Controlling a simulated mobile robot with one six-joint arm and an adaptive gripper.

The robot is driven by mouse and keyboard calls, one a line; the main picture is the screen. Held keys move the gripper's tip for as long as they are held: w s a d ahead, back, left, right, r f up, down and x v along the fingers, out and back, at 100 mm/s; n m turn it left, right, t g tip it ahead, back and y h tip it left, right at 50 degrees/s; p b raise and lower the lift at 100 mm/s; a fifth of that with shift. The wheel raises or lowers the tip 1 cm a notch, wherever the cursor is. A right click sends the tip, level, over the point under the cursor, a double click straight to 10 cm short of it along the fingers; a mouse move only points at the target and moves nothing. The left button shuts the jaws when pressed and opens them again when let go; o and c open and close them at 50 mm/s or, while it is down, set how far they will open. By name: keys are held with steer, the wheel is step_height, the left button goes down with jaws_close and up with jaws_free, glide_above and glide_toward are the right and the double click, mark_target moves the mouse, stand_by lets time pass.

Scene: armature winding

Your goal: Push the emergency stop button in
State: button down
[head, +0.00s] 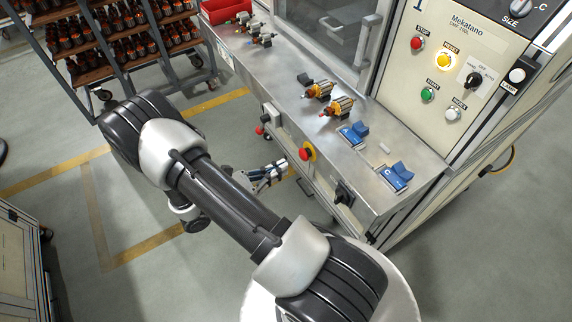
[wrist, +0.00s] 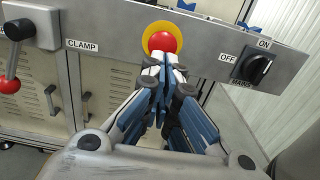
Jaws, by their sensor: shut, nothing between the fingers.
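The emergency stop button (head: 306,154) is a red mushroom head on a yellow ring, on the front panel of the steel bench. In the wrist view the red button (wrist: 162,41) shows at top centre, its lower edge partly hidden by the fingertips. My gripper (head: 284,169) is shut and empty, its fingers pointing at the button. In the wrist view the fingertips (wrist: 164,62) are together just below and in front of the red head. I cannot tell whether they touch it. In the head view a small gap seems to show between fingertips and button.
A CLAMP lever with a red knob (wrist: 9,84) is left of the button; a black OFF/ON rotary switch (wrist: 259,68) is to its right. Motor armatures (head: 338,107) and blue fixtures (head: 396,176) sit on the bench top. The floor (head: 160,190) in front is open.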

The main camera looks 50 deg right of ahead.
steer(key=v, duration=0.9)
steer(key=shift+p, duration=0.45)
steer(key=shift+r, duration=0.1)
